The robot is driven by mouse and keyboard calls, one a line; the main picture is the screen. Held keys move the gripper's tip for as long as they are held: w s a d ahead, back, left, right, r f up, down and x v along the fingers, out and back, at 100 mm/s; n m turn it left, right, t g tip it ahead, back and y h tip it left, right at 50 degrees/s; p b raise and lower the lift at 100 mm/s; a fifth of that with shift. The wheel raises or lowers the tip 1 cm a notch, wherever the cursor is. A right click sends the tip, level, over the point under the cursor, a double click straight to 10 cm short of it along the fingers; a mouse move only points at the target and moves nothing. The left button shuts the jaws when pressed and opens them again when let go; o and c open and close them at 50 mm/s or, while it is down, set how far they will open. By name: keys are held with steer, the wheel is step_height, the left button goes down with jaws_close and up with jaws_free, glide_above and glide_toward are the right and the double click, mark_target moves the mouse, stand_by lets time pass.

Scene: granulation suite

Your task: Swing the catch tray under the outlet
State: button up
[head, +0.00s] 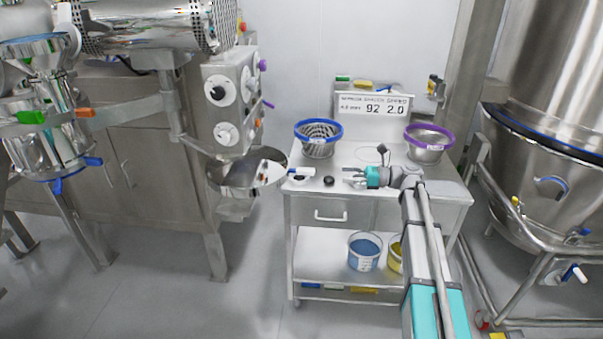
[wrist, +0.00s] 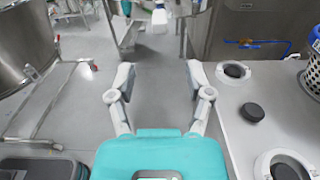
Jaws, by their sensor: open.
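The catch tray (head: 262,168) is a shallow round steel dish to the left of the trolley in the head view. It sits low beside the steel machine head (head: 231,110) with knobs; the outlet itself cannot be clearly made out. My gripper (head: 350,178) is over the trolley top, pointing left, to the right of the tray and apart from it. In the wrist view my gripper (wrist: 159,75) is open and empty, with bare floor between the fingers. I cannot clearly pick out the tray in the wrist view.
The trolley top (head: 366,153) holds a blue-rimmed sieve basket (head: 318,139), a purple-rimmed bowl (head: 428,143), a sign (head: 374,106) and small dark discs (wrist: 252,112). Buckets (head: 364,252) stand on its lower shelf. A large steel vessel (head: 548,130) stands right. Floor is clear at front left.

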mark_target(298, 171)
steer(key=shift+a, duration=0.1)
steer(key=shift+w+a, duration=0.15)
steer(key=shift+a, duration=3.25)
steer(key=shift+w+a, duration=0.1)
steer(key=shift+a, duration=3.3)
jaws_close()
steer(key=shift+a, duration=0.1)
